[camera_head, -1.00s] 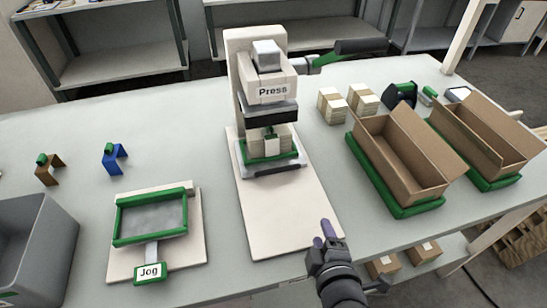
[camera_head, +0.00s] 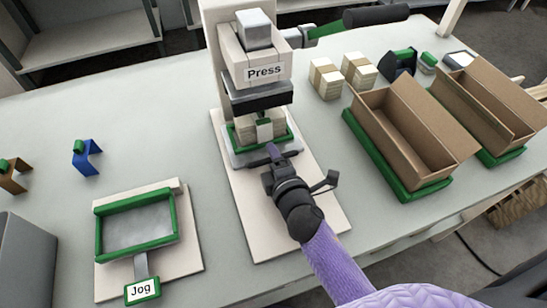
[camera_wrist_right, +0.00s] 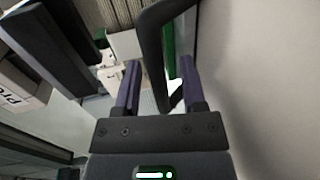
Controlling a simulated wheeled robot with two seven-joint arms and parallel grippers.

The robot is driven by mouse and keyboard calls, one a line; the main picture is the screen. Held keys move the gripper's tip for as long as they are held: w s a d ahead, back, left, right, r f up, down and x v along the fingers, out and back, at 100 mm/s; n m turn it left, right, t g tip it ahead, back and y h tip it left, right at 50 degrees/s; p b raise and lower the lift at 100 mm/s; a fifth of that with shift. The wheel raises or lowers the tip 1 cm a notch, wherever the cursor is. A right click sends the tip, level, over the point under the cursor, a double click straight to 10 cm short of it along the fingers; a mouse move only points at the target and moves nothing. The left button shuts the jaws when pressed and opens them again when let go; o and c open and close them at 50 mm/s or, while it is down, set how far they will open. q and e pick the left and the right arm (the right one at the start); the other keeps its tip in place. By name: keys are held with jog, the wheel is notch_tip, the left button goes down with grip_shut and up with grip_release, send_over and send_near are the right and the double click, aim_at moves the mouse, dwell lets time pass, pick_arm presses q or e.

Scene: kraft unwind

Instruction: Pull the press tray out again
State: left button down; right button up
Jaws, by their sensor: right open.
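The press tray (camera_head: 238,159) is grey with a green rim and sits in the press (camera_head: 266,64), under its dark plate. A stack of pale paper (camera_head: 245,132) with a light band stands on it. My right gripper (camera_head: 273,157) is at the tray's front edge, its fingers pointing toward the press. In the right wrist view the purple fingers (camera_wrist_right: 160,82) are open, with the tray's black handle (camera_wrist_right: 152,50) reaching between them. Whether they touch it I cannot tell. The gripper partly hides the handle in the head view. My left gripper is not in view.
The press's pale base board (camera_head: 252,220) is bare in front. A jog tray (camera_head: 140,225) lies to the left. Open cardboard boxes (camera_head: 405,150) in green trays and banded paper stacks (camera_head: 325,78) stand to the right. The press lever (camera_head: 375,16) sticks out right.

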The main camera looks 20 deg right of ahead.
grip_shut()
dwell(1.4)
